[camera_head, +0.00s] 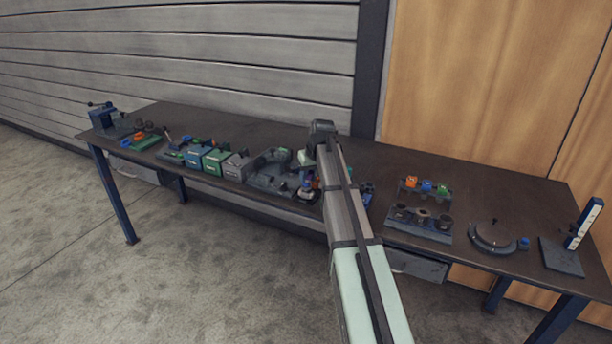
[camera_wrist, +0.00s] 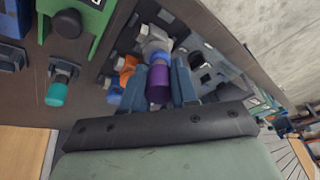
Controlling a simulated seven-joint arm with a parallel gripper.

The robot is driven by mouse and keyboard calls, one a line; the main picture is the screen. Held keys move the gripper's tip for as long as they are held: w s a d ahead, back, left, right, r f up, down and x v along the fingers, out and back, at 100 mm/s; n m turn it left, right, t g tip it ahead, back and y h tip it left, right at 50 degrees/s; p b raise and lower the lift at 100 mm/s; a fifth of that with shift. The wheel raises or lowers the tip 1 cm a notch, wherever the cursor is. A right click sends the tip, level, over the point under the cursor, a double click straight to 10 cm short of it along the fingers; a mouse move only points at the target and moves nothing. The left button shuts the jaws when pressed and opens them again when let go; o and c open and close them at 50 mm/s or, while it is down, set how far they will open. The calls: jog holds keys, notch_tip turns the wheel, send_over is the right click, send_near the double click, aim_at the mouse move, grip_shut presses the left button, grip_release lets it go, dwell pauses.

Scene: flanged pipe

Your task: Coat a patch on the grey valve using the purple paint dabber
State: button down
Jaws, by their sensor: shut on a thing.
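My gripper (camera_wrist: 158,88) is shut on the purple paint dabber (camera_wrist: 158,84) in the wrist view, with a dark blue-grey finger on each side of it. A blue band shows at the dabber's far end. A light grey part (camera_wrist: 155,40), which looks like the grey valve, lies just beyond that end; I cannot tell whether they touch. An orange part (camera_wrist: 127,66) and a blue part (camera_wrist: 115,96) sit left of the fingers. In the head view my arm covers most of this spot, and the gripper's fingers cannot be made out.
In the head view, coloured boxes (camera_head: 215,160) and a dark fixture (camera_head: 270,172) stand left of my arm. A rack (camera_head: 420,222) with coloured pieces, a round dial (camera_head: 493,237) and an upright gauge (camera_head: 583,224) stand right. The bench (camera_head: 380,160) is bare behind the rack.

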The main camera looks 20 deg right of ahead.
jog(key=shift+w+d, duration=0.65)
jog(key=shift+s+a+f, duration=0.1)
jog(key=shift+s+a, duration=1.35)
jog(key=shift+s, duration=0.05)
notch_tip(320, 180, up, 8)
